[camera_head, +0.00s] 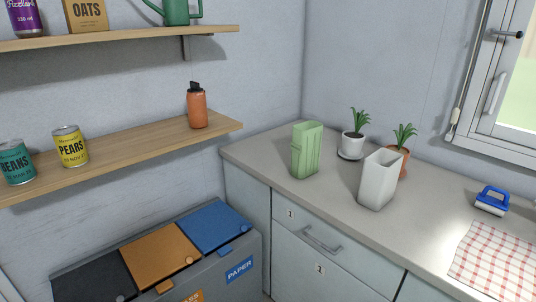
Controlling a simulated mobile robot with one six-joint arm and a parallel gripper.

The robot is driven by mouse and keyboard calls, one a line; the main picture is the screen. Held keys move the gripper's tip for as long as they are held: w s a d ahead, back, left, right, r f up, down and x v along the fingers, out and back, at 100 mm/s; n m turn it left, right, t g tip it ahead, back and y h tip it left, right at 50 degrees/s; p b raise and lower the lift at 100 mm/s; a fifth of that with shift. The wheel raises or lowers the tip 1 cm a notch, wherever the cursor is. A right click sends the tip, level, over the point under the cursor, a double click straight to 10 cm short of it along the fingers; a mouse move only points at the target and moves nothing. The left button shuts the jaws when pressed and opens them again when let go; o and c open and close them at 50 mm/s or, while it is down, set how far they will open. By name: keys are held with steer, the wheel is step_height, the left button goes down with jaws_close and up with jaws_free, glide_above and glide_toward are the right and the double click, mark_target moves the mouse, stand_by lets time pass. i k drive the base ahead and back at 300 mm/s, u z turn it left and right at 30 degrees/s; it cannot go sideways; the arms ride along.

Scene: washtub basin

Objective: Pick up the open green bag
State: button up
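The open green bag (306,152) stands upright on the grey countertop (334,199), near its left end. Its top is open and its sides have vertical folds. A white open container (379,182), similar in shape, stands to the right of it and nearer the front edge, with a gap between them. My gripper is not in view, and nothing touches the green bag.
Behind stand two potted plants, in a white pot (353,146) and a terracotta pot (398,154). A blue brush (491,201) and checkered cloth (497,262) lie right. Shelves (140,155) and lidded bins (160,256) are left. Counter front between bag and edge is clear.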

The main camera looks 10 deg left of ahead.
mark_target(306, 143)
steer(key=u, duration=0.05)
steer(key=k, duration=0.25)
steer(key=u, duration=2.2)
steer(key=k, duration=0.7)
steer(key=z, duration=0.35)
steer(key=i, duration=1.6)
steer(key=u, duration=0.2)
